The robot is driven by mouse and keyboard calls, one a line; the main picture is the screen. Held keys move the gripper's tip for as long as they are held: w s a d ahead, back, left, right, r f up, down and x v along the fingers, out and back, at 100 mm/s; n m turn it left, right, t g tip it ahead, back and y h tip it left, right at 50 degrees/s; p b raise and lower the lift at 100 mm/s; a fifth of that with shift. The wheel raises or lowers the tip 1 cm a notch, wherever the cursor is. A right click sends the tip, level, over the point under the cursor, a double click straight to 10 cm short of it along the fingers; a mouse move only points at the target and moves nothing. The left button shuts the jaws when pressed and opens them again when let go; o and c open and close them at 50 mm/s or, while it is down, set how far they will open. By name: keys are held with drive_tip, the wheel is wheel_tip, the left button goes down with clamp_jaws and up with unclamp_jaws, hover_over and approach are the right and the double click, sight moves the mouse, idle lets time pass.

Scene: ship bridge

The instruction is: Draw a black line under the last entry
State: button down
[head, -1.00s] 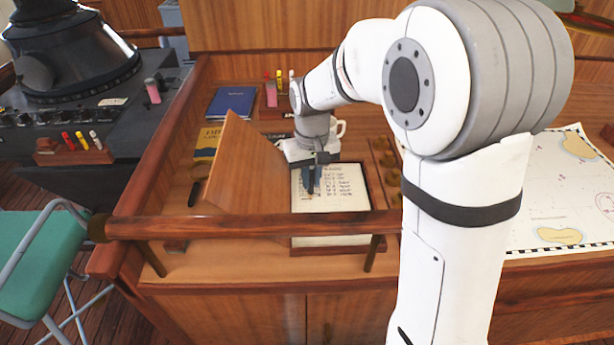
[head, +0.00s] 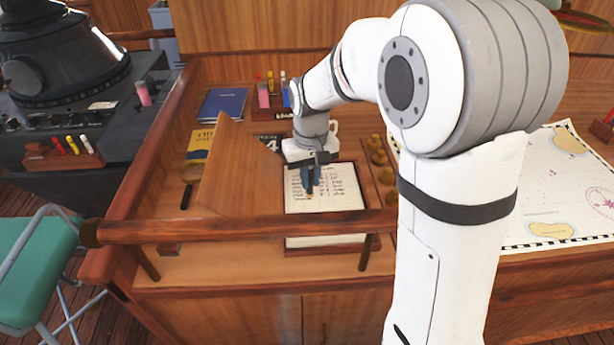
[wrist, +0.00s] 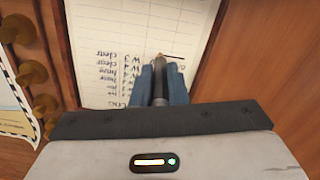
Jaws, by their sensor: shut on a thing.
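The log book (head: 335,200) lies open in a wooden tray on the desk, with rows of handwriting on its upper part. In the wrist view its ruled page (wrist: 130,25) appears upside down, with the entries (wrist: 122,72) left of my fingers and blank rows beyond. My gripper (head: 310,185) has blue fingers, also in the wrist view (wrist: 161,84), shut on a dark pen (wrist: 160,72). The pen's tip is at the page by the last written row. A short dark line (wrist: 174,57) shows just right of the tip there. Exact tip contact cannot be told.
A raised wooden board (head: 243,170) stands left of the log book. A wooden rail (head: 250,224) crosses in front. Brass pieces (head: 377,155) line the right side. A chart (head: 555,185) lies farther right; a pen rack (head: 285,122) stands behind.

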drive_tip(key=shift+d, duration=0.45)
drive_tip(key=shift+d, duration=0.15)
drive_tip(key=shift+d, duration=0.35)
drive_tip(key=shift+d, duration=0.2)
drive_tip(key=shift+d, duration=0.35)
drive_tip(key=shift+d, duration=0.1)
idle(0.3)
drive_tip(key=shift+d, duration=0.45)
drive_tip(key=shift+d, duration=0.1)
drive_tip(key=shift+d, duration=0.5)
